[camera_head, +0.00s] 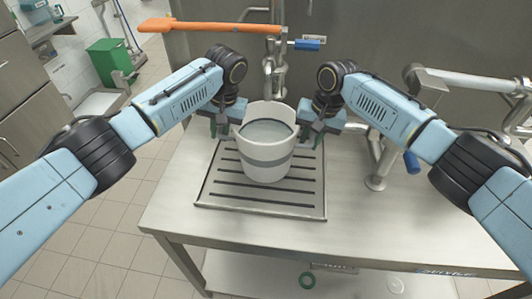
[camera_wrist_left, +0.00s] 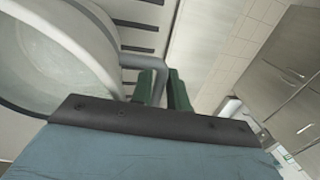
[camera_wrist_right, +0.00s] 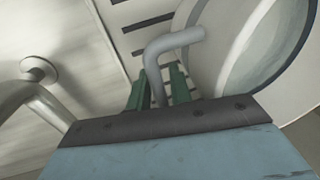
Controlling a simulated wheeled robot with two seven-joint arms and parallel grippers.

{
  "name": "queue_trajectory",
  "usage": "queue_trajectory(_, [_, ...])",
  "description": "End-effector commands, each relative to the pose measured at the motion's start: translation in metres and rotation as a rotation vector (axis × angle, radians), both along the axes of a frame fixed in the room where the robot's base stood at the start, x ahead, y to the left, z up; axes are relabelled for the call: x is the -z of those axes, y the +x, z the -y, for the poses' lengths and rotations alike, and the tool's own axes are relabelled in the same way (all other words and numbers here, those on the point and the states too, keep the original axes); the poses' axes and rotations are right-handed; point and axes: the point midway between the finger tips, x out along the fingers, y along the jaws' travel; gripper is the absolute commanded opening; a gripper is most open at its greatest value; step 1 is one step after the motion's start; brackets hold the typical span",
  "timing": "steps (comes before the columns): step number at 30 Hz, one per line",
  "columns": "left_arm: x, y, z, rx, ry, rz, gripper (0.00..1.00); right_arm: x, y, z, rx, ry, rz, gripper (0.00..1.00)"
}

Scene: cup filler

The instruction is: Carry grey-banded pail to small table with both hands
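The grey-banded pail (camera_head: 266,160) stands upright on a slotted drain grate, with what looks like water inside. Its grey side handle shows in the left wrist view (camera_wrist_left: 129,62) and another in the right wrist view (camera_wrist_right: 172,43). Firm contact cannot be seen. A small low table (camera_head: 100,103) stands at the far left.
The drain grate (camera_head: 262,211) is set in a steel counter (camera_head: 375,232). A tap (camera_head: 274,75) rises behind the pail, under an orange paddle (camera_head: 205,26). Metal piping (camera_head: 376,182) stands right of the pail. A green bin (camera_head: 108,60) and open tiled floor lie left.

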Motion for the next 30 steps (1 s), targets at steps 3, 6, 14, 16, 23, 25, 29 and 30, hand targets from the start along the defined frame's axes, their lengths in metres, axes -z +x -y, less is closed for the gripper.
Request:
queue_trajectory(3, [-0.0001, 0.0, -0.0001, 0.0, 0.0, 0.0, 0.09, 0.0, -0.0001, -0.0002, 0.0, 0.0, 0.0, 0.13])
queue_trajectory(6, [-0.0002, 0.0, -0.0002, 0.0, 0.0, 0.0, 0.0, 0.0, -0.0001, -0.0001, 0.0, 0.0, 0.0, 0.0])
queue_trajectory(14, [-0.0005, 0.0001, -0.0003, -0.001, 0.001, 0.0, 0.0, -0.0001, -0.0001, 0.0002, 0.001, 0.0, 0.0, 0.0])
queue_trajectory(16, [-0.0005, 0.0001, -0.0003, -0.001, 0.001, 0.0, 0.0, 0.0, 0.0, 0.0003, 0.001, 0.0, 0.0, 0.0])
queue_trajectory(23, [-0.0007, 0.0002, -0.0005, -0.001, 0.001, 0.0, 0.0, -0.0001, 0.0, 0.0005, 0.001, -0.001, -0.001, 0.0])
queue_trajectory(25, [-0.0008, 0.0003, -0.0004, -0.001, 0.001, 0.0, 0.0, -0.0001, 0.0, 0.0006, 0.001, -0.001, -0.001, 0.0])
queue_trajectory(29, [-0.0008, 0.0003, -0.0005, -0.001, 0.001, 0.001, 0.0, -0.0001, 0.0, 0.0007, 0.001, -0.001, -0.001, 0.0])
queue_trajectory(30, [-0.0009, 0.0003, -0.0005, -0.001, 0.001, 0.001, 0.0, -0.0001, 0.0, 0.0007, 0.001, -0.001, 0.0, 0.0])
